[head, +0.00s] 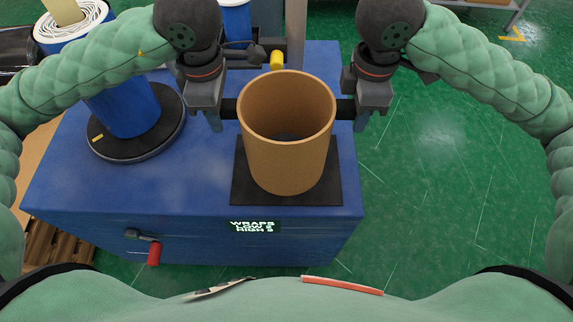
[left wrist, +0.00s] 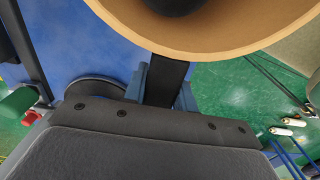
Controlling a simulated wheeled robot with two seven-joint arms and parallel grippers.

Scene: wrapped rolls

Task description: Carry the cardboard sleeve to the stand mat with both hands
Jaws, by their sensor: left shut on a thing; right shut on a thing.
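The cardboard sleeve (head: 286,165) is an open brown tube, upright in the head view, over the black square stand mat (head: 325,188) on the blue machine. I cannot tell whether its lower edge touches the mat. My left gripper (head: 229,109) is shut on the sleeve's left side at a black piece that sticks out there. My right gripper (head: 346,109) is shut on the right side in the same way. In the left wrist view the sleeve's rim (left wrist: 205,50) curves across the top, with the black piece below it.
A blue wrapped roll (head: 125,108) stands on a round black turntable (head: 150,146) at left. A yellow-capped part (head: 277,60) lies behind the sleeve. A red handle (head: 154,254) sticks out of the machine's front. Green floor (head: 440,170) is clear at right.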

